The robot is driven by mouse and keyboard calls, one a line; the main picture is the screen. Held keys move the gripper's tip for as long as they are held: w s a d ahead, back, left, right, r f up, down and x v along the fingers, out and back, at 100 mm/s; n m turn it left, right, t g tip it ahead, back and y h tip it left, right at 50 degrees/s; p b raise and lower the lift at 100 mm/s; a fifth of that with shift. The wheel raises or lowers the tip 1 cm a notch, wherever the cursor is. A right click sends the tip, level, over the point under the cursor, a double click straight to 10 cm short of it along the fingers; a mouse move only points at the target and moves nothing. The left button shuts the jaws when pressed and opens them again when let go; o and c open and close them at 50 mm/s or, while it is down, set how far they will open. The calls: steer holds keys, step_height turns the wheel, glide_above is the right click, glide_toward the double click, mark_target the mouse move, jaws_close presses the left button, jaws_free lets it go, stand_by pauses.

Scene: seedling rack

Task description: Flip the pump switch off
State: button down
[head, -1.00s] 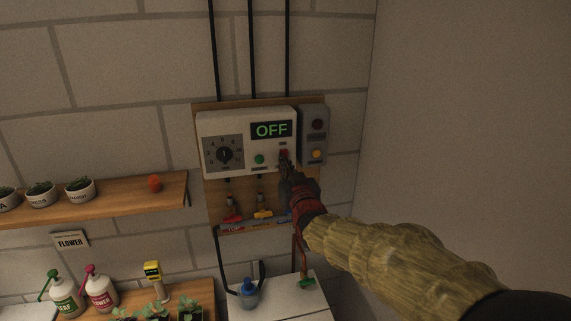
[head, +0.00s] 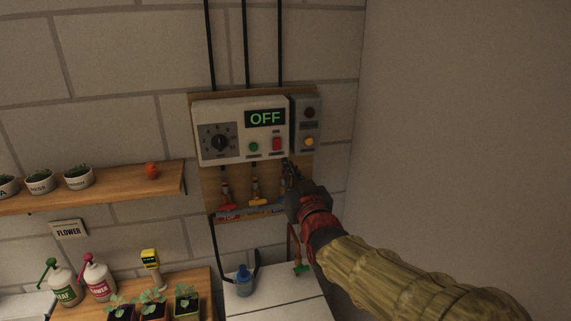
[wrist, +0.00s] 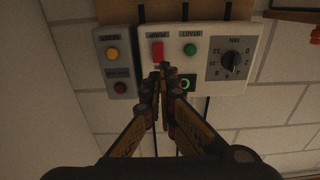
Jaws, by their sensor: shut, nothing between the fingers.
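The pump switch is a red rocker (head: 277,144) at the lower right of a white control box (head: 205,157) on the wall. It also shows in the wrist view as a red rocker (wrist: 157,52), upside down. The box's display (head: 265,118) reads OFF in green. My gripper (head: 289,165) is shut and empty, just below and right of the red switch in the head view. In the wrist view my gripper's closed fingertips (wrist: 160,70) sit close to the switch, apparently clear of it. I cannot tell which way the rocker is tilted.
A green button (head: 253,147) and a dial (head: 219,142) share the box. The right wall is bare.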

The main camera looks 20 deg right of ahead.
steer(key=shift+s, duration=0.8)
steer(key=shift+r, duration=0.1)
steer(key=s+f+g, duration=0.3)
steer(key=f+g, duration=0.1)
steer(key=f, duration=0.4)
steer(key=s+f+g, duration=0.3)
steer(key=s+f, duration=0.1)
steer(key=f, duration=0.4)
steer(key=s+f+g+b, duration=0.1)
steer(key=s+f+g, duration=0.1)
steer(key=s, duration=1)
steer(key=s+f+g+b, duration=0.2)
steer(key=s+g, duration=0.2)
steer(key=s, duration=0.9)
steer(key=shift+d+f, duration=0.25)
